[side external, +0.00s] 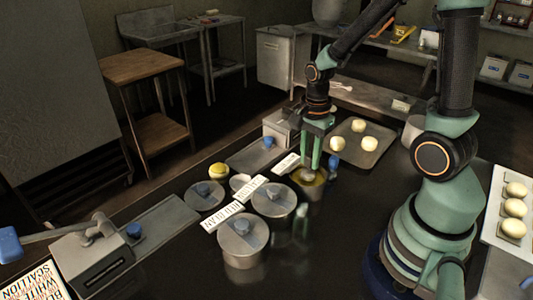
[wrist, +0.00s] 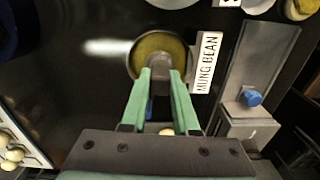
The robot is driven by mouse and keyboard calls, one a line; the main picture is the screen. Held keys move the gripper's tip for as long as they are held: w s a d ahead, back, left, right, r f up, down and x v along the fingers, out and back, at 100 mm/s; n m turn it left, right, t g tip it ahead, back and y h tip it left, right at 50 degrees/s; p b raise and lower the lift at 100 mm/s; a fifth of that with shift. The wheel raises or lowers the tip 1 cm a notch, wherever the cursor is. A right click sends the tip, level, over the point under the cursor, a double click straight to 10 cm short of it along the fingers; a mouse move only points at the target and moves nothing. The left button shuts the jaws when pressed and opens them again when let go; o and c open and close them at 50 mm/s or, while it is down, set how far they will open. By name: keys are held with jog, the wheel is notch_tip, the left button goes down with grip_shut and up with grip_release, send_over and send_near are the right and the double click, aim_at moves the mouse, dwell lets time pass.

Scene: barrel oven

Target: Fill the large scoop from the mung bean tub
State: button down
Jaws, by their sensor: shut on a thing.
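The mung bean tub (side external: 309,194) is an open round metal tub of olive-yellow beans beside its white label (side external: 286,163). In the wrist view the tub (wrist: 132,58) and the MUNG BEAN label (wrist: 207,62) lie just beyond my fingertips. My gripper (side external: 318,150) points down over the tub and is shut on the large scoop. The scoop's blue handle (side external: 333,162) sticks out beside my fingers; it also shows between them in the wrist view (wrist: 150,108). Its grey metal head (wrist: 160,68) is at the tub's near side, over or in the beans; how deep I cannot tell.
Lidded metal tubs (side external: 243,256) with white labels stand left of the mung bean tub. A tray of dough balls (side external: 375,154) lies behind it, and another (side external: 492,225) at the right. Metal devices (side external: 98,262) stand on the dark counter, whose front middle is clear.

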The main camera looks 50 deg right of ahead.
aim_at(310, 154)
jog(key=shift+f, duration=0.6)
dwell(1.8)
jog(key=shift+r, duration=3.55)
